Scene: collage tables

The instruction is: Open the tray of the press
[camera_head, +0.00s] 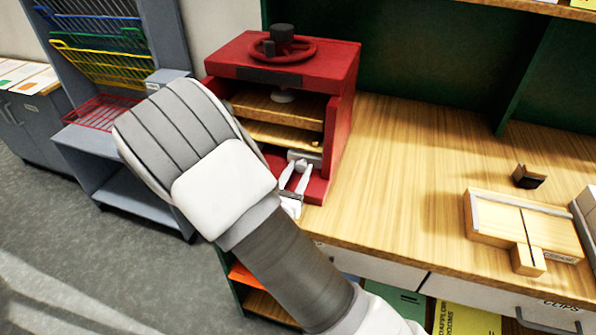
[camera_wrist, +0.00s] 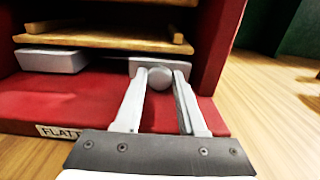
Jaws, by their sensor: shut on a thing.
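The red press (camera_head: 340,110) stands on the wooden table, with a wheel (camera_head: 283,50) on top. It also shows in the wrist view (camera_wrist: 110,108). Two wooden boards lie one above the other inside it, the upper board (camera_head: 280,108) and the lower board (camera_wrist: 110,40). Below the lower board, a round grey knob (camera_wrist: 160,77) sits in front of a grey block. My gripper (camera_head: 297,172) is at the press's open front, its two fingers shut on the knob from both sides. The tray's full outline is hidden by my arm and the boards.
A grey rack with coloured wire trays (camera_head: 100,55) stands to the left. On the table's right lie a wooden cutting board (camera_head: 500,222) and a small dark block (camera_head: 528,177). The table (camera_head: 400,165) just right of the press is clear.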

